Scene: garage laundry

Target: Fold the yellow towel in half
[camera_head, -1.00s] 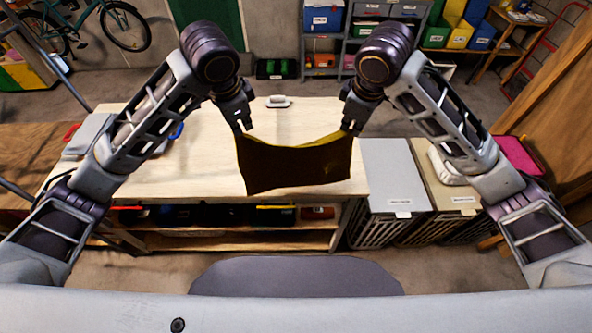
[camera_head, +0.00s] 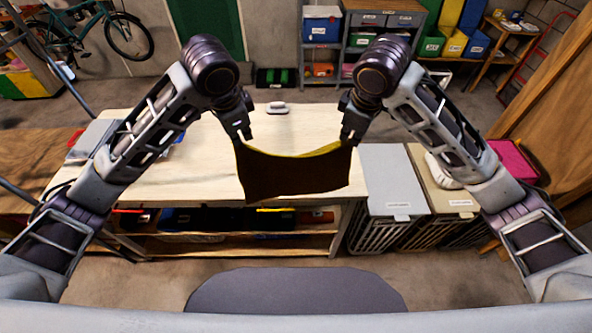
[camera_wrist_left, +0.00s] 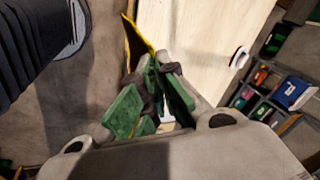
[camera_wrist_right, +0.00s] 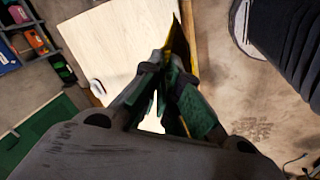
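The yellow towel (camera_head: 292,175) hangs between my two grippers in the head view, its near face dark in shadow and its upper edge sagging in the middle. My left gripper (camera_head: 240,140) is shut on its upper left corner. My right gripper (camera_head: 349,140) is shut on its upper right corner. The towel hangs in front of the wooden table's near edge; whether its lower part touches the table cannot be told. A yellow strip of the towel shows beyond the fingers in the left wrist view (camera_wrist_left: 138,42) and in the right wrist view (camera_wrist_right: 178,45).
The pale wooden table (camera_head: 200,180) is mostly clear. A small white-handled object (camera_head: 277,108) sits at its back, and grey things (camera_head: 97,138) lie at its left. Lidded bins (camera_head: 394,180) stand to the right. A shelf with boxes (camera_head: 260,220) is below the tabletop.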

